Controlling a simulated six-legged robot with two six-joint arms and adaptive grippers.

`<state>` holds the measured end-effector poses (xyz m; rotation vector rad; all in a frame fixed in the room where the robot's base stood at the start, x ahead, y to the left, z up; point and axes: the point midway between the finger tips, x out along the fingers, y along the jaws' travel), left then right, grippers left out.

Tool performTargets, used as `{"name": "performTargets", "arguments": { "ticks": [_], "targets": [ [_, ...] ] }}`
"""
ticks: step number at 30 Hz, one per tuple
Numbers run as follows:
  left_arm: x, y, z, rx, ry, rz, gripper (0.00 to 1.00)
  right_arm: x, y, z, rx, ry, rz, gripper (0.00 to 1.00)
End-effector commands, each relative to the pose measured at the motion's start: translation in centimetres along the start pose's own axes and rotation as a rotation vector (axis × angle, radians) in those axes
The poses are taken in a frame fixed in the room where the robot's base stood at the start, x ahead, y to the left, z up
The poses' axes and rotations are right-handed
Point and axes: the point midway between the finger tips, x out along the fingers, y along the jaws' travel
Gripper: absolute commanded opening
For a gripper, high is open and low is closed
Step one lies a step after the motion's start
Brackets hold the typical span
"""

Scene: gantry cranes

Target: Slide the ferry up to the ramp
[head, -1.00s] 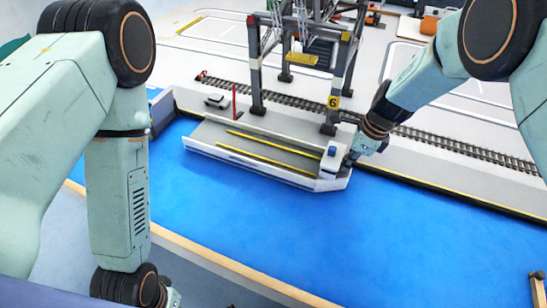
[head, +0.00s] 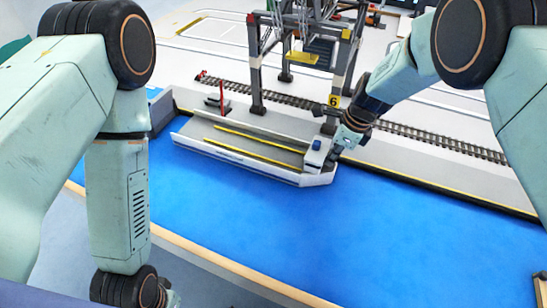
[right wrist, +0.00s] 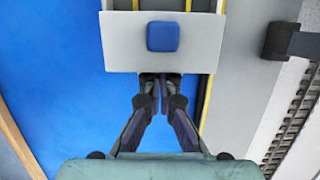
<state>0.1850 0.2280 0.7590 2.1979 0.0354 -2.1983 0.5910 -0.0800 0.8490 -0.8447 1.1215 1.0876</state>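The ferry (head: 240,153) is a long white and grey vessel with yellow deck lines. It floats on the blue water along the quay, its bow end toward the left. A cabin with a blue block (head: 316,145) stands at its right end. A dark grey slab at the left end of the quay, which looks like the ramp (head: 162,110), is close to the ferry's left end. My right gripper (head: 335,156) is at the cabin end. In the right wrist view its fingertips (right wrist: 155,84) are together, against or just at the cabin's edge. My left gripper (head: 170,298) is mostly cut off at the bottom.
A gantry crane (head: 255,65) marked 6 stands on the quay behind the ferry, close to my right arm. Rails (head: 430,139) run along the quay. A red post (head: 221,97) stands near the ramp. Open water (head: 300,225) lies in front of the ferry.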

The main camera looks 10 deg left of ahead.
Motion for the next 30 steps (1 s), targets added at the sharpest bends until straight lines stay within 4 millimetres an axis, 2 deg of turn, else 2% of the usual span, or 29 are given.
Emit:
{"name": "performTargets", "arguments": {
  "ticks": [30],
  "targets": [
    [1.9, 0.0, 0.0, 0.0, 0.0, 0.0, 0.4, 1.2, 0.0, 4.3, -0.001, -0.001, -0.001, 0.0]
  ]
}}
